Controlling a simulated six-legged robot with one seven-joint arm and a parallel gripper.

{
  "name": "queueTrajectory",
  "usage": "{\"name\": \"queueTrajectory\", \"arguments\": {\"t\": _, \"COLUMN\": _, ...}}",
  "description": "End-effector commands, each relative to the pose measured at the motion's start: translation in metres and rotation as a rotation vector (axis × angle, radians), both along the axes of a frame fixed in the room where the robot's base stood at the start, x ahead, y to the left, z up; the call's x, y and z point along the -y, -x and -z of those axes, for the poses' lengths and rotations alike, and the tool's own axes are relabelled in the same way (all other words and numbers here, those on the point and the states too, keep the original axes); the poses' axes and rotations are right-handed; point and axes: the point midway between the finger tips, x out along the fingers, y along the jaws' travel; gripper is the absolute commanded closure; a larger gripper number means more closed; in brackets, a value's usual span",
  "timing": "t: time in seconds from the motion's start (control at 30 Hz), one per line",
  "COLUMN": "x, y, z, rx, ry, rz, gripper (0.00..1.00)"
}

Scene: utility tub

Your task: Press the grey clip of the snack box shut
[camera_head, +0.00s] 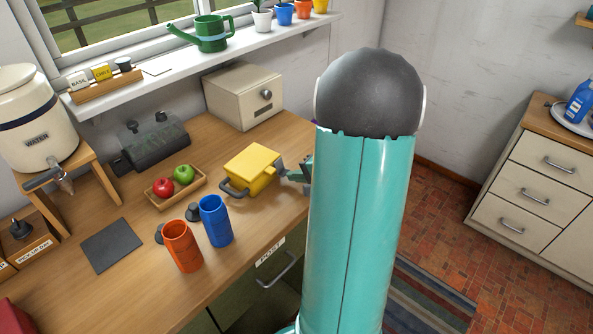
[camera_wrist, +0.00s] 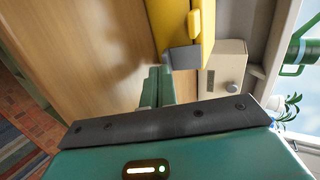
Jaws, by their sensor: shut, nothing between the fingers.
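The snack box is a yellow box (camera_head: 251,169) on the wooden counter, with a grey handle at its front left. It also shows at the top of the wrist view (camera_wrist: 207,25). Its grey clip (camera_wrist: 183,58) is at the box's near end in the wrist view. In the head view a grey piece shows at the box's right side, beside my gripper (camera_head: 287,175). My gripper's green fingers (camera_wrist: 160,73) are together and empty, with their tips right by the clip. I cannot tell whether they touch it, or how far the clip stands open.
An orange cup (camera_head: 182,246) and a blue cup (camera_head: 216,221) stand in front of the box. A wooden tray (camera_head: 158,204) with a red and a green apple lies to its left. A cream drawer box (camera_head: 243,96) stands behind. My arm hides the counter's right end.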

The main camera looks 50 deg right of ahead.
Motion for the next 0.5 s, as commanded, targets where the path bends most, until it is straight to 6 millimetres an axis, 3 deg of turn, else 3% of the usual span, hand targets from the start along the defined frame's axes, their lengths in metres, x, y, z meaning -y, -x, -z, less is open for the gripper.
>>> {"name": "queueTrajectory", "arguments": {"t": 0.5, "x": -0.0013, "y": -0.0022, "z": -0.0004, "rx": 0.001, "ry": 0.001, "rz": 0.000, "gripper": 1.00}}
